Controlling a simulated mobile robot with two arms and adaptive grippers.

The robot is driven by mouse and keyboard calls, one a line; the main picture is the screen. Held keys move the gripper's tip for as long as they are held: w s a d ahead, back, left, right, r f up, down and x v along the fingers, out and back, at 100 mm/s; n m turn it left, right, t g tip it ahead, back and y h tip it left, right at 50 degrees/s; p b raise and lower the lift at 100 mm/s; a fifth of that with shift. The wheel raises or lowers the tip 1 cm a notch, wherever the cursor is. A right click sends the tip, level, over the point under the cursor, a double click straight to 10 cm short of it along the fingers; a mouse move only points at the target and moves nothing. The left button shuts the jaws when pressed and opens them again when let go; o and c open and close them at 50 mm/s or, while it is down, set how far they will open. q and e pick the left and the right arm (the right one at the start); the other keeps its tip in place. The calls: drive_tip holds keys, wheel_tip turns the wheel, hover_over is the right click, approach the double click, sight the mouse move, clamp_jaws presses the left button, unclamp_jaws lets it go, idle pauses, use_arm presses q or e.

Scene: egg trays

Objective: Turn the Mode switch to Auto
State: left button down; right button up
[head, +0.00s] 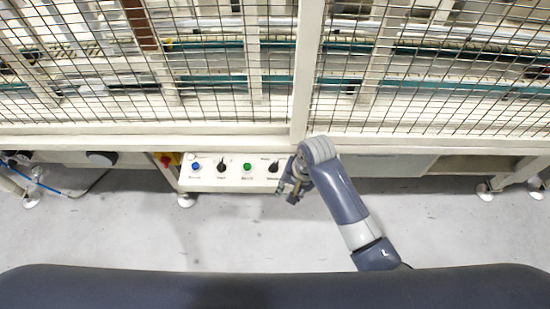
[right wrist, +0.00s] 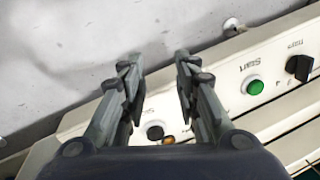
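The pale control panel (head: 234,183) hangs under the machine's front edge. In the head view it carries a blue button, a black knob (head: 221,166), a green button (head: 247,168) and a right-end black knob (head: 273,166). The labels there are too small to read surely. My right gripper (head: 286,187) is beside the panel's right end. In the right wrist view my right gripper (right wrist: 159,65) is open and empty, its fingers apart. The right-end black knob (right wrist: 155,131) shows between the finger bases, partly hidden, with no visible grip on it. My left gripper is not in view.
The right wrist view shows the green button (right wrist: 253,87) under an upside-down "Start" label and another black knob (right wrist: 299,67). A wire mesh fence (head: 215,60) stands above the panel. Grey floor (head: 240,230) is clear in front of the panel.

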sight(276, 162)
drive_tip(key=shift+m+g, duration=0.3)
drive_tip(key=shift+m, duration=0.4)
drive_tip(key=w+a+r, duration=0.1)
drive_tip(key=w+r, duration=0.1)
drive_tip(key=w, duration=0.1)
drive_tip(key=w+a+r, duration=0.1)
drive_tip(key=shift+w+a+r, duration=0.25)
drive_tip(key=shift+a+r, duration=0.1)
drive_tip(key=shift+r, duration=0.05)
drive_tip(key=w+a+r+m+h, duration=0.1)
drive_tip(key=w+r+m+h, duration=0.15)
drive_tip(key=w+r, duration=0.3)
drive_tip(key=shift+m, duration=0.35)
wheel_tip(276, 162, down, 9)
drive_tip(key=shift+w+a+f+b, duration=0.1)
drive_tip(key=shift+b, duration=0.4)
clamp_jaws()
